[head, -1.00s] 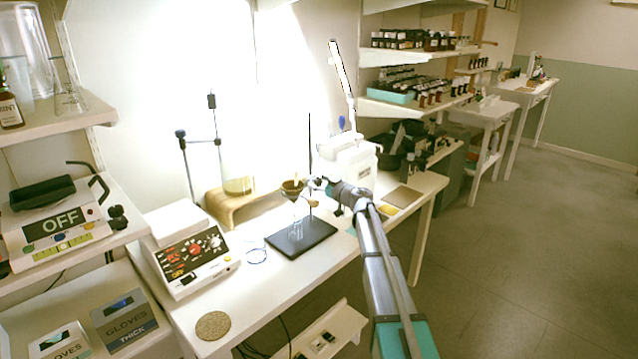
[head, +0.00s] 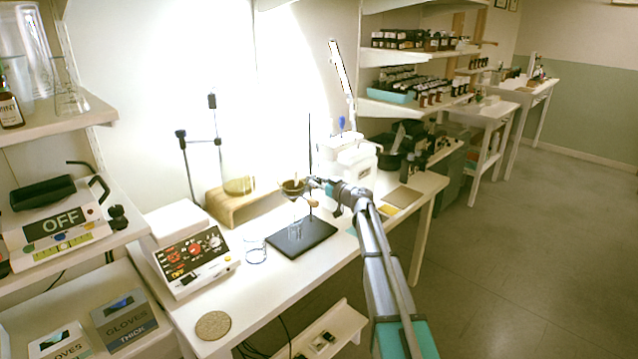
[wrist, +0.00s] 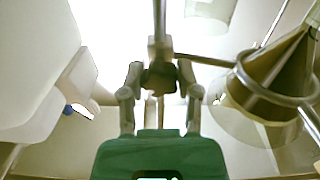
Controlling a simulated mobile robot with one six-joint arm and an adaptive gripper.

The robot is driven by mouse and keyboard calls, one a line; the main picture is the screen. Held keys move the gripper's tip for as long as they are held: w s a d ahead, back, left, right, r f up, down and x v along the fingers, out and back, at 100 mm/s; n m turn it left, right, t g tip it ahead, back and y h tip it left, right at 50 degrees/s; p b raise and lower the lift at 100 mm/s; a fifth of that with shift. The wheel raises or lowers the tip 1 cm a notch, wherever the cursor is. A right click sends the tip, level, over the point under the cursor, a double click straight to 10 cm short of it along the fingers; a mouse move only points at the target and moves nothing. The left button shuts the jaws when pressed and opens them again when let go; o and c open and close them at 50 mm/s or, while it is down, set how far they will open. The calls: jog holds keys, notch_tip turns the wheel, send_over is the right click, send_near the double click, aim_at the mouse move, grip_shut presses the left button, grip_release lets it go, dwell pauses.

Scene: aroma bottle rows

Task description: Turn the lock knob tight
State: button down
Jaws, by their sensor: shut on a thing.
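The lock knob (wrist: 158,78) is a small dark knob on the clamp (wrist: 160,48), which sits on the stand's upright rod (wrist: 160,15). My gripper (wrist: 158,82) has its two fingers closed on the knob's sides, seen from below in the wrist view. The clamp's side arm reaches right to a ring (wrist: 245,84) around a metal funnel (wrist: 275,85). In the head view my gripper (head: 312,183) is beside the rod (head: 310,140), right of the funnel (head: 293,186). There the knob is too small to make out.
The black stand base (head: 318,238) carries a clear glass vessel (head: 295,231) below the funnel. White containers (head: 352,165) stand close behind my gripper; a white body (wrist: 35,70) fills the wrist view's left. A wooden riser (head: 222,203) and control box (head: 190,262) stand to the left.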

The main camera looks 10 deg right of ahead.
jog(key=m, duration=0.6)
jog(key=shift+w, duration=0.1)
jog(key=m, duration=0.7)
jog(key=shift+d, duration=0.1)
dwell(0.4)
jog(key=shift+c, duration=1.5)
grip_release()
jog(key=v, duration=1.2)
